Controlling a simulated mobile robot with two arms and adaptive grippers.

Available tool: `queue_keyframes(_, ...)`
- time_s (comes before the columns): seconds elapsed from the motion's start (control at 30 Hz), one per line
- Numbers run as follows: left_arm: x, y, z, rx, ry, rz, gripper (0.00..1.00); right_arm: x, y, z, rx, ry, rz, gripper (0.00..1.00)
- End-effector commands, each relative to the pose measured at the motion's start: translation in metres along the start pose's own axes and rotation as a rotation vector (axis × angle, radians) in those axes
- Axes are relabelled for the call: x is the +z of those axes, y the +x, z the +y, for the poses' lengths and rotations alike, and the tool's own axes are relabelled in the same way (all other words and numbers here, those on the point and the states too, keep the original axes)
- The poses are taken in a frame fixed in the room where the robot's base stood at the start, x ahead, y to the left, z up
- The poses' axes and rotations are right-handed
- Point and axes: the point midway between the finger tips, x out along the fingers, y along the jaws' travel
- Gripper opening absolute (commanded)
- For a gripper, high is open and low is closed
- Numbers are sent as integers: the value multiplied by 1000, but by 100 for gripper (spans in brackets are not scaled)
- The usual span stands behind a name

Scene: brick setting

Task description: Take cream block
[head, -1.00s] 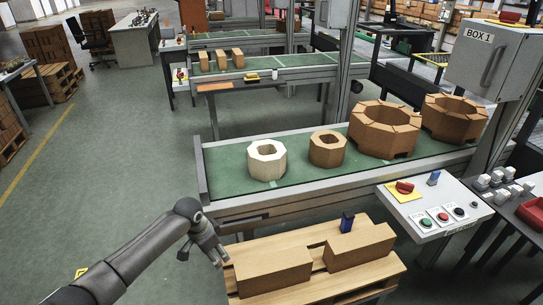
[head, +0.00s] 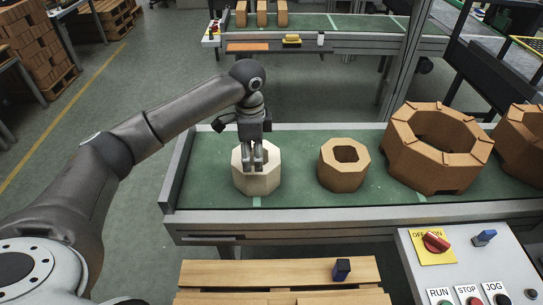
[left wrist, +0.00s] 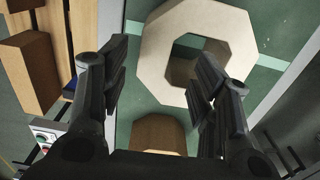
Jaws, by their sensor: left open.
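The cream block (head: 257,180) is an octagonal ring with a hole in its middle. It stands on the green conveyor belt (head: 300,190) near its left end. My left gripper (head: 254,166) is over the cream block, pointing down, with its fingers at the block's top. In the left wrist view the cream block (left wrist: 160,55) lies beyond the open fingers (left wrist: 160,90). One finger overlaps the block near its hole and the other is off to the side. I cannot tell whether they touch it. My right gripper is not in view.
A smaller brown ring block (head: 343,172) stands to the right on the belt. Larger brown rings (head: 436,155) stand farther right. A control panel (head: 465,270) is at the lower right. A pallet (head: 215,272) with a dark blue item (head: 341,269) is in front.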

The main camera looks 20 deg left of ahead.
Motion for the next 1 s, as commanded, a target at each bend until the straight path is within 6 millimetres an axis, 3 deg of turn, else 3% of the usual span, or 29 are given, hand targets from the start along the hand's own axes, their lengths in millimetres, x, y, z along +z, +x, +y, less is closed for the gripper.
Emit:
queue_keyframes(0.1,0,19,2,6,3,-4,56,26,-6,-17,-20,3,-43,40)
queue_keyframes(0.3,-1,46,1,4,2,-1,56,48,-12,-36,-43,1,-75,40)
queue_keyframes(0.43,-2,54,1,3,1,-1,56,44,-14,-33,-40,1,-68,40)
queue_keyframes(0.7,-8,91,0,3,2,-1,56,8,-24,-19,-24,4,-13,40)
queue_keyframes(1.0,-8,103,-1,0,2,0,56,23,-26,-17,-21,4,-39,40)
